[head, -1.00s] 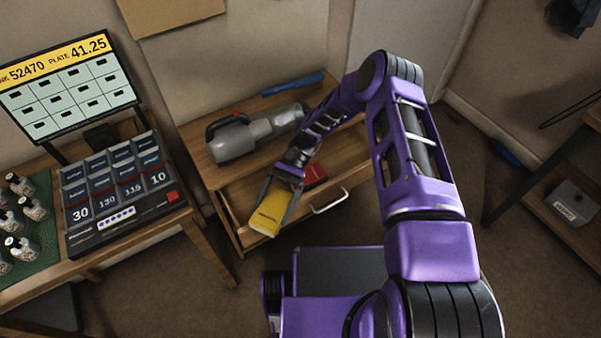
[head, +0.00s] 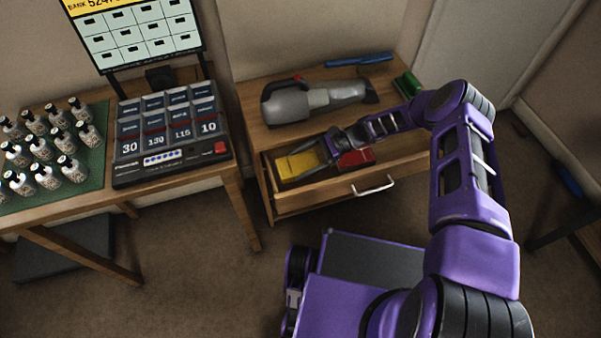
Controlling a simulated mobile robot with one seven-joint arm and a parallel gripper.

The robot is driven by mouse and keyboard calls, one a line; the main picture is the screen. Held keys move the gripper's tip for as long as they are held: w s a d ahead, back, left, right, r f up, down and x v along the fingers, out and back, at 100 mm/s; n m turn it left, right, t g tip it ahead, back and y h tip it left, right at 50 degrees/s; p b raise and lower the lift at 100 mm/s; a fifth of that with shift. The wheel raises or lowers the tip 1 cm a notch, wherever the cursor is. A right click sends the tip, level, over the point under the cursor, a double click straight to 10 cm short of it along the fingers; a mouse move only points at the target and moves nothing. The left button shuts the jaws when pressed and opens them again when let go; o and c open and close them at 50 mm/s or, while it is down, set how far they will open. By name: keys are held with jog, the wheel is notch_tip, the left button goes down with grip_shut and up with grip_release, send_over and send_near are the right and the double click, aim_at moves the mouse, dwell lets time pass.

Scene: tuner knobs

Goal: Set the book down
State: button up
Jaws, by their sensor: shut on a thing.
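The yellow book (head: 297,164) is at the left end of the open drawer (head: 330,189). My gripper (head: 319,162) reaches in from the right and is shut on the book's right side. The book looks nearly flat and low inside the drawer. I cannot tell whether it touches the drawer floor. A red book or box (head: 355,159) lies in the drawer just right of my gripper, partly covered by it.
A grey handheld vacuum (head: 310,100), a blue tool (head: 358,60) and a green thing (head: 409,86) lie on the cabinet top above the drawer. The drawer's handle (head: 373,187) sticks out in front. A table with a button console (head: 170,135) and several bottles (head: 45,150) stands left.

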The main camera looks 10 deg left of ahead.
aim_at(300, 172)
jog(key=shift+f+b, duration=0.45)
jog(key=shift+f, duration=1.85)
jog(key=shift+f, duration=0.1)
jog(key=o, duration=1.2)
jog(key=v, duration=1.2)
jog(key=shift+b, duration=0.35)
